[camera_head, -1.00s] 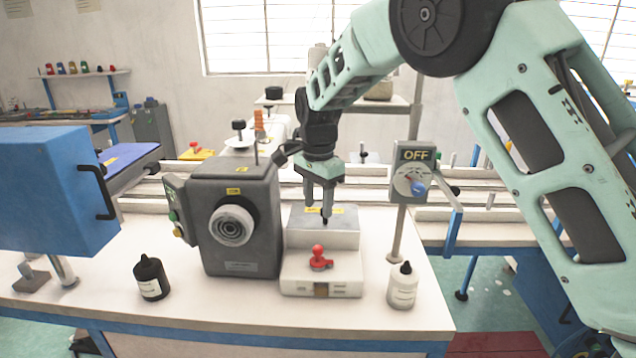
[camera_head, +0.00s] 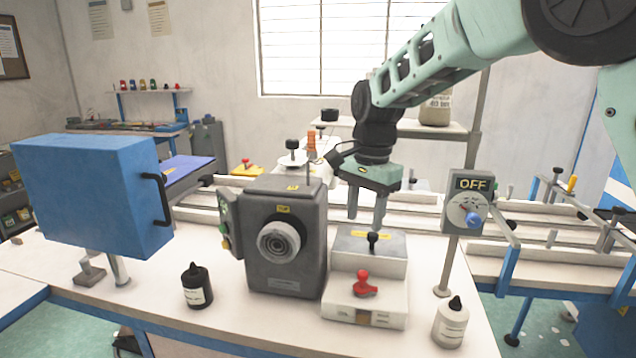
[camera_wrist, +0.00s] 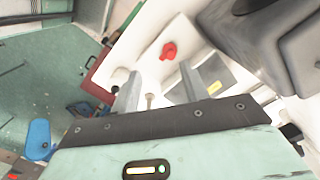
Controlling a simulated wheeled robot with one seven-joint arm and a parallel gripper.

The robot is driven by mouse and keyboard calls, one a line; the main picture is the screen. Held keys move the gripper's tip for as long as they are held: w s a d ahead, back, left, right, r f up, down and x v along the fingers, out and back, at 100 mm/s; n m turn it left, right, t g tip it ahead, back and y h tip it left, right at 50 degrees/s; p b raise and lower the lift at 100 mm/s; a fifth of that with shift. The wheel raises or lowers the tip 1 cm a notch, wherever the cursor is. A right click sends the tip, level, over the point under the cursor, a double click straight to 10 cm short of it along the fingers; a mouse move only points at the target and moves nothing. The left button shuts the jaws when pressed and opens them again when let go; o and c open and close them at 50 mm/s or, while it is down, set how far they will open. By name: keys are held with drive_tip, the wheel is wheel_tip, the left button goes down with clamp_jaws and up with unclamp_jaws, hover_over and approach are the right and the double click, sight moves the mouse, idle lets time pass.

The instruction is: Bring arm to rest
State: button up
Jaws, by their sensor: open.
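My gripper (camera_head: 367,215) hangs from my arm in the head view, pointing down above and just behind the grey-and-white block (camera_head: 370,268) with a black knob (camera_head: 373,238) and a red knob (camera_head: 364,284). Its two fingers are apart with nothing between them. In the wrist view my gripper (camera_wrist: 160,88) also shows two spread, empty fingers, with the red knob (camera_wrist: 169,51) beyond them. I cannot tell the exact gap between the fingertips and the block.
A grey machine (camera_head: 287,235) stands left of the block. An OFF switch box (camera_head: 467,202) on a post stands to the right. A black bottle (camera_head: 196,287), a white bottle (camera_head: 451,322) and a blue box (camera_head: 92,190) are on the bench. Rails run behind.

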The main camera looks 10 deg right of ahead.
drive_tip(key=s+f+n, duration=0.2)
drive_tip(key=s+n, duration=0.7)
drive_tip(key=s, duration=0.7)
drive_tip(key=s+f+n, duration=0.3)
drive_tip(key=s+n, duration=0.6)
drive_tip(key=s, duration=0.8)
drive_tip(key=shift+a+f, duration=0.25)
drive_tip(key=shift+a, duration=0.15)
